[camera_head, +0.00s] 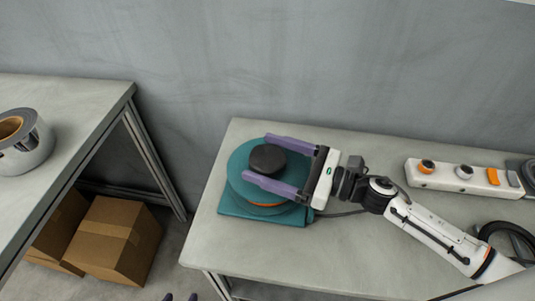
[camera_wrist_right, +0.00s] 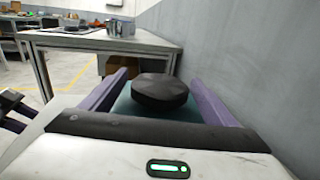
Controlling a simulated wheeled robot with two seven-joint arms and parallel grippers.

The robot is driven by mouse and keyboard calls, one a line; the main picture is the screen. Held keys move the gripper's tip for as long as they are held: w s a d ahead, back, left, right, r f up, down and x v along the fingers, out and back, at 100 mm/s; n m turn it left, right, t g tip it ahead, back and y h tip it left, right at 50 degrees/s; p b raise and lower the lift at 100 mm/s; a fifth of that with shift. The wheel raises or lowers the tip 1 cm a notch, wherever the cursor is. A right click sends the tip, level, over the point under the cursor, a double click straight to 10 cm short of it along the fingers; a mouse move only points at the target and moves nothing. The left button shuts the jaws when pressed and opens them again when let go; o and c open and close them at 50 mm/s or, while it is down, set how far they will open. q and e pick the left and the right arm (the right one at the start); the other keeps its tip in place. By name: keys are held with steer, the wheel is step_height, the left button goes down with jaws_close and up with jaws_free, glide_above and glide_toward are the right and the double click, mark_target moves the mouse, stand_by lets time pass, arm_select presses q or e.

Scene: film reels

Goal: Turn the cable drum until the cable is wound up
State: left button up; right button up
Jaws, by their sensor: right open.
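The cable drum (camera_head: 240,160) is a teal disc on a teal square base (camera_head: 235,215), with a black round knob (camera_head: 267,158) on top. An orange band (camera_head: 268,204) shows under the disc's front edge. A thin dark cable (camera_head: 340,214) runs from the base to the right along the table. My right gripper (camera_head: 257,157) is open, one purple finger on each side of the knob. In the right wrist view the knob (camera_wrist_right: 160,92) stands between the fingers with gaps on both sides. My left gripper (camera_head: 180,297) barely shows at the bottom edge, its tips apart and empty.
The drum stands near the left end of a grey table (camera_head: 230,258), close to the wall. A white panel with knobs and switches (camera_head: 463,178) and a black ring-shaped thing (camera_head: 507,240) lie to the right. Another table (camera_head: 75,105) and cardboard boxes (camera_head: 115,240) are at left.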

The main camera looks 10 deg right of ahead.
steer(key=shift+w+a, duration=0.1)
steer(key=c, duration=1.5)
steer(key=shift+f, duration=0.1)
